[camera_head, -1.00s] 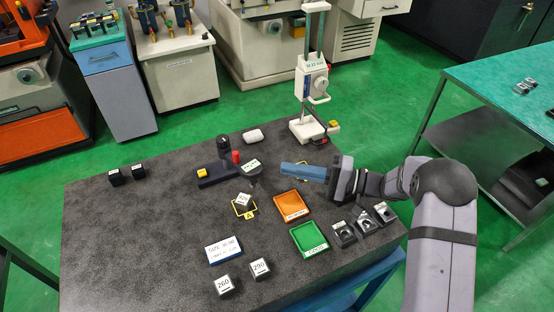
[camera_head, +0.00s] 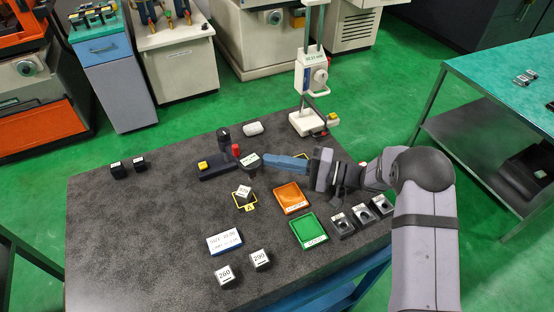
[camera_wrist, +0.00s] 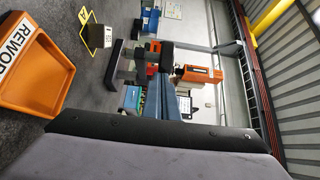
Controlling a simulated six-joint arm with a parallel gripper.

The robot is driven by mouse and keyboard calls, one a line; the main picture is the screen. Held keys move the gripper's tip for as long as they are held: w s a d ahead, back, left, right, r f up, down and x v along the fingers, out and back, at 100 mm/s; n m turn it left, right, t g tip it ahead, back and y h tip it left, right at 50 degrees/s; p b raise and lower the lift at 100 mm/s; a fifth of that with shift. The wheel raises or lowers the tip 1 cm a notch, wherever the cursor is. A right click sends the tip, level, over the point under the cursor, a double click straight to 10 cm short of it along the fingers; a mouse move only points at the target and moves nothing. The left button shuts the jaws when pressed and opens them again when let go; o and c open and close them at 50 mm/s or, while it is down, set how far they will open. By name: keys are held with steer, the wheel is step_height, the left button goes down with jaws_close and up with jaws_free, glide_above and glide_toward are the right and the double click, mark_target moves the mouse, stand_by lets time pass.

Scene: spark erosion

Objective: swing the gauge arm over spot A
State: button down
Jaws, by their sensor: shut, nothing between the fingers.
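The gauge is a low dark stand (camera_head: 215,168) with a black post, a red knob (camera_head: 236,150) and a yellow button. Its arm ends in a round dark head (camera_head: 250,166) with a white label, behind spot A (camera_head: 243,208). Spot A is a yellow square marked A with a small labelled block (camera_head: 243,192) standing on it. Spot A (camera_wrist: 91,16) and the block (camera_wrist: 98,37) also show in the wrist view. My gripper (camera_head: 266,160) is shut, with its blue fingers at the right side of the head. Whether they touch is unclear.
An orange tray (camera_head: 291,185) and a green tray (camera_head: 297,233) lie right of spot A. Dark slotted blocks (camera_head: 342,219) stand beside them. Blocks marked 260 and 290 (camera_head: 261,261) and a sign (camera_head: 225,241) are in front. A white height gauge (camera_head: 304,123) stands behind.

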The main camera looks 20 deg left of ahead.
steer(key=s, duration=0.1)
steer(key=s+a+b, duration=0.1)
steer(key=s+b, duration=0.1)
steer(key=s, duration=0.1)
steer(key=shift+s+a, duration=0.1)
steer(key=shift+a, duration=0.15)
steer(key=s+d+b, duration=0.3)
steer(key=d, duration=1.7)
steer(key=shift+a, duration=0.1)
